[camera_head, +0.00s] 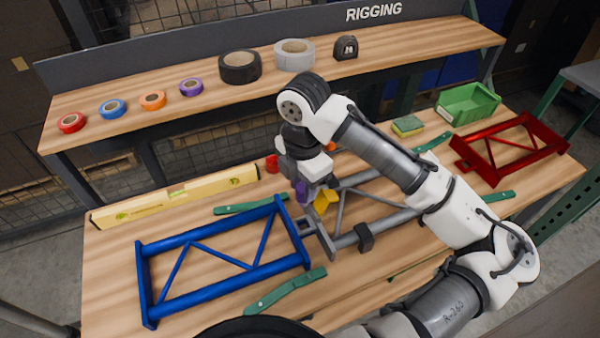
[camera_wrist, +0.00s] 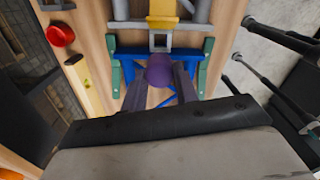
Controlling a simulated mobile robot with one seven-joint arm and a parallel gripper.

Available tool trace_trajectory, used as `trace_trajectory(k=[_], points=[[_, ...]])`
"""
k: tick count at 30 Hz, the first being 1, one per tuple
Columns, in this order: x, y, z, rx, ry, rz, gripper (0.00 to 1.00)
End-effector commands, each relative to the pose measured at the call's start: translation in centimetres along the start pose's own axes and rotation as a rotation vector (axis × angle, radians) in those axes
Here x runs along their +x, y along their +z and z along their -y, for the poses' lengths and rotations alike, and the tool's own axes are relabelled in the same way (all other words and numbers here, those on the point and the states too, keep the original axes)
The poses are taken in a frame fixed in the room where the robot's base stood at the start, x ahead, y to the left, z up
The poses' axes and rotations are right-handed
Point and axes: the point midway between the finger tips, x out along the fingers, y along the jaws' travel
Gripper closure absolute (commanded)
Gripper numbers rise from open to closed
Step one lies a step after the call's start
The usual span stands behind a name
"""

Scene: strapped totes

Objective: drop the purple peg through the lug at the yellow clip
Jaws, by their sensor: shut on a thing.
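My gripper (camera_wrist: 163,84) is shut on the purple peg (camera_wrist: 159,69), whose rounded end shows between the fingers in the wrist view. In the head view the peg (camera_head: 302,191) hangs under my wrist, just left of the yellow clip (camera_head: 326,200). The clip also shows at the top of the wrist view (camera_wrist: 163,10). The lug (camera_wrist: 160,41), a grey square ring, lies between the yellow clip and the peg in the wrist view. The peg appears apart from the lug; its height above it is unclear. My arm hides part of the grey frame (camera_head: 373,202).
A blue frame (camera_head: 215,232) adjoins the grey frame's left end. Green bars (camera_head: 285,291) lie beside the frames. A black clip (camera_head: 365,238) sits on the grey frame. A yellow level (camera_head: 175,198), a red frame (camera_head: 515,148) and a green bin (camera_head: 468,103) stand around.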

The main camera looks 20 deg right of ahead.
Motion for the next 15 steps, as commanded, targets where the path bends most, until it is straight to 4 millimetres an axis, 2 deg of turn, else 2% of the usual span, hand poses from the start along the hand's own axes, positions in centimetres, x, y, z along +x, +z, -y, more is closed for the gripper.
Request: trace_trajectory(k=[15], points=[[2.7, 0.1, 0.0, -0.001, 0.000, 0.001, 0.94]])
